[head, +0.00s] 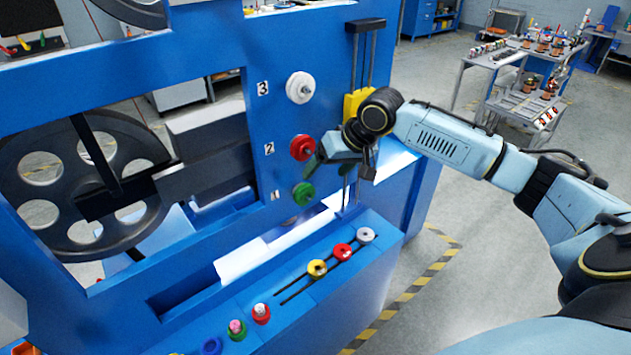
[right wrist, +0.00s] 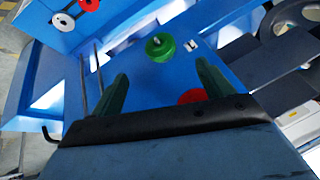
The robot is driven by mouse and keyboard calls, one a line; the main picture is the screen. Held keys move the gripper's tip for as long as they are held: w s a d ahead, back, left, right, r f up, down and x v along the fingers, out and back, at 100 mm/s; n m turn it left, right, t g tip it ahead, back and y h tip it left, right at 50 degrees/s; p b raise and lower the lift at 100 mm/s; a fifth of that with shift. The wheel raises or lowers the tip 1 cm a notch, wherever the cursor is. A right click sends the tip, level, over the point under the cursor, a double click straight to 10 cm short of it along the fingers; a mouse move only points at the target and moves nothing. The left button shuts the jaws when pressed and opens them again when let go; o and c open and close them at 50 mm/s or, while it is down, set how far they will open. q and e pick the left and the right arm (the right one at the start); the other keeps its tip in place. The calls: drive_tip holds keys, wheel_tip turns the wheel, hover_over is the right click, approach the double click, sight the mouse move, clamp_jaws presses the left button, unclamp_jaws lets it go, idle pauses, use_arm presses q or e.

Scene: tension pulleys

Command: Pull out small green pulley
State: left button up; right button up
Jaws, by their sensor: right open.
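The small green pulley (head: 303,194) is on the blue upright panel beside label 1, the lowest in a column of pulleys. It also shows in the right wrist view (right wrist: 160,47), beyond and roughly between my fingertips. My right gripper (head: 330,168) is just above and to the right of the green pulley in the head view, near the red pulley. Its two green fingers are spread with nothing between them in the right wrist view (right wrist: 163,80), apart from the pulley. My left gripper is out of view.
A red pulley (head: 302,148) at label 2 and a white pulley (head: 300,87) at label 3 sit above. A yellow block (head: 355,104) on vertical rods is close to my right wrist. Several coloured knobs line the lower ledge (head: 215,305). A large dark wheel (head: 130,165) is left.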

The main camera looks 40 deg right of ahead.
sight(308, 192)
drive_tip(key=x, duration=1.2)
drive_tip(key=shift+d, duration=0.1)
drive_tip(key=shift+r, duration=0.1)
drive_tip(key=shift+c, duration=0.5)
drive_tip(key=c, duration=0.9)
drive_tip(key=shift+s, duration=0.1)
drive_tip(key=shift+c, duration=0.5)
drive_tip(key=shift+s+d+p, duration=0.15)
drive_tip(key=shift+s+p, duration=1.6)
drive_tip(key=shift+p, duration=0.35)
drive_tip(key=shift+s+p, duration=1.1)
drive_tip(key=shift+p, duration=0.05)
